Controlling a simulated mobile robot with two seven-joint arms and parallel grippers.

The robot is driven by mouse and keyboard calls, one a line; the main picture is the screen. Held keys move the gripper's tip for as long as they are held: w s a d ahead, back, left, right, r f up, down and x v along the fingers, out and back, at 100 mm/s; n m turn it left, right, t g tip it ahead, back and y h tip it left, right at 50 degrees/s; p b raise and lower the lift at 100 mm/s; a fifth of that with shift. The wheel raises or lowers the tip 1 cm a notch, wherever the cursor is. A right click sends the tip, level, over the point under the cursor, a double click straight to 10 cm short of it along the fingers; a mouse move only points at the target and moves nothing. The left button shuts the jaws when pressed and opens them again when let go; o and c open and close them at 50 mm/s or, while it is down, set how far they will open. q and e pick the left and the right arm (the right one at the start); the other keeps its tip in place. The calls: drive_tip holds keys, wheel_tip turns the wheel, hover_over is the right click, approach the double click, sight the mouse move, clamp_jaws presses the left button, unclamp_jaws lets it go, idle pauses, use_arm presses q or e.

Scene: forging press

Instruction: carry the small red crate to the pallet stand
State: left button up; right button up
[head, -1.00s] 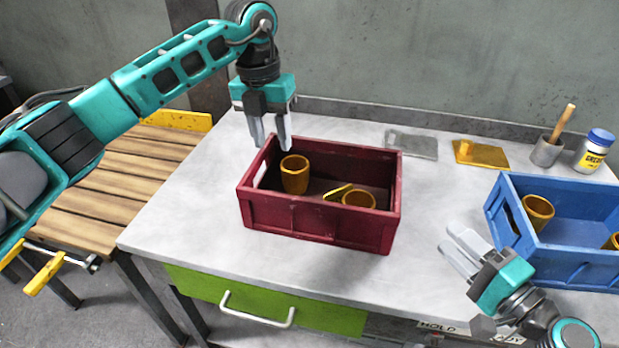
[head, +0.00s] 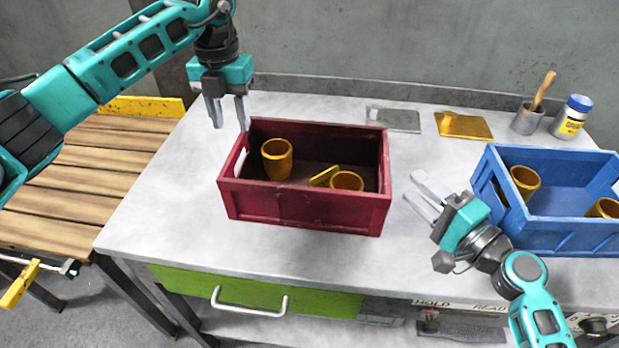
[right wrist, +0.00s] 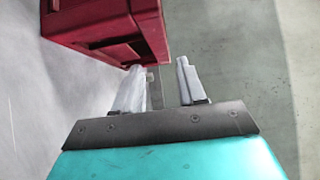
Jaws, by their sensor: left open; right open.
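The small red crate (head: 300,207) stands on the grey-white worktop in the head view, with brass-coloured cups (head: 277,158) and a small yellow piece inside. Its corner also shows in the right wrist view (right wrist: 115,30). My left gripper (head: 229,124) is open and empty, above the crate's left back corner. My right gripper (head: 414,194) is open and empty, just right of the crate's right end and apart from it. In the right wrist view its fingers (right wrist: 160,85) are spread with nothing between them. A slatted wooden stand (head: 90,180), likely the pallet stand, is left of the worktop.
A blue crate (head: 570,236) with yellow cups stands at the right of the worktop. A grey plate (head: 395,119), a yellow plate (head: 470,126), a pot with a wooden handle (head: 527,118) and a jar (head: 571,118) are along the back. The slats are clear.

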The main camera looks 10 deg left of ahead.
sight(236, 143)
use_arm(q)
wheel_tip(236, 143, down, 10)
drive_tip(key=shift+f, duration=0.1)
use_arm(e)
drive_tip(key=x, duration=1)
use_arm(q)
clamp_jaws()
use_arm(e)
clamp_jaws()
use_arm(q)
drive_tip(key=shift+w+r, duration=0.1)
drive_tip(key=shift+r, duration=0.15)
use_arm(e)
drive_tip(key=shift+w+r, duration=0.1)
drive_tip(key=shift+r, duration=0.1)
